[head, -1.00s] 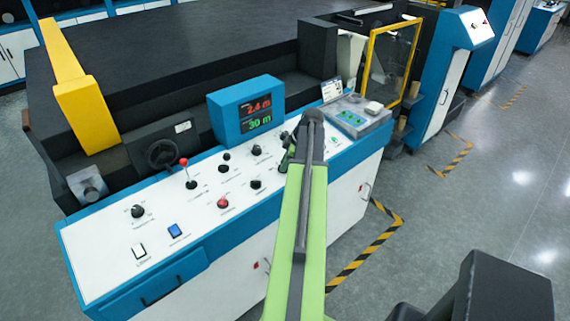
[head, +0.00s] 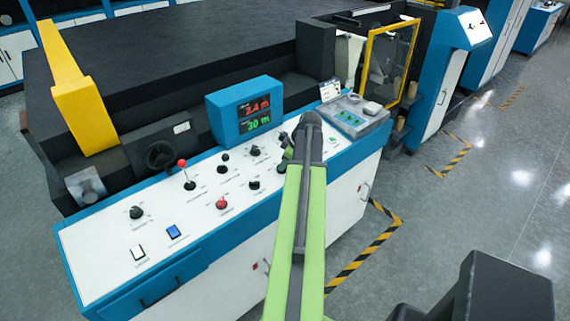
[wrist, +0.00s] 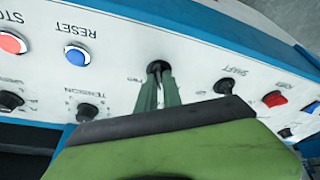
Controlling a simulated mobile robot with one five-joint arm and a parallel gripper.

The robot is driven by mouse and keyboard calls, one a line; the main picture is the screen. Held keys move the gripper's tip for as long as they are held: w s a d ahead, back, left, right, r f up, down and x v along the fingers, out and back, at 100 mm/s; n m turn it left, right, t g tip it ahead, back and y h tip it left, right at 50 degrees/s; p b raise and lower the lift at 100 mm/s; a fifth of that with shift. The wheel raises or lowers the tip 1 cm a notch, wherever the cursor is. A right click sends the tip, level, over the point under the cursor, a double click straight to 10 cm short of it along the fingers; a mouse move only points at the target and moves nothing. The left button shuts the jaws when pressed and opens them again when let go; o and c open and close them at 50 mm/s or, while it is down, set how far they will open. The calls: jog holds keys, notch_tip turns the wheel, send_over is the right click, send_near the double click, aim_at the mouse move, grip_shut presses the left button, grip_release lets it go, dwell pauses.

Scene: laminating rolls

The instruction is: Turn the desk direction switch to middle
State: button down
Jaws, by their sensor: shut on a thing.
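The direction switch (wrist: 157,66) is a small black rotary knob on the white desk panel. In the wrist view it sits between the green fingertips of my gripper (wrist: 159,84), which is shut on it. A small label beside it seems to read "Fwd", upside down in this view. The knob's pointer is mostly covered by the fingers, so its exact setting cannot be told. In the head view my gripper (head: 286,156) reaches down to the right part of the panel, and my arm hides most of the switch there.
In the wrist view, the shaft knob (wrist: 229,87) is close on the right, the tension knob (wrist: 87,112) and blue reset button (wrist: 77,55) on the left. In the head view, a red-topped lever (head: 187,175) and a blue display (head: 245,112) stand farther left.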

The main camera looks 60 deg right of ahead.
jog(key=m, duration=0.2)
jog(key=m+h, duration=0.1)
jog(key=m, duration=0.2)
jog(key=shift+a+m, duration=0.2)
jog(key=shift+m, duration=0.1)
jog(key=shift+h, duration=0.3)
jog(key=c, duration=1.5)
grip_release()
jog(key=shift+d+f, duration=0.1)
jog(key=shift+d, duration=0.05)
jog(key=p+v, duration=1.5)
jog(key=v, duration=0.2)
jog(key=shift+r+p, duration=0.3)
jog(key=shift+w, duration=0.1)
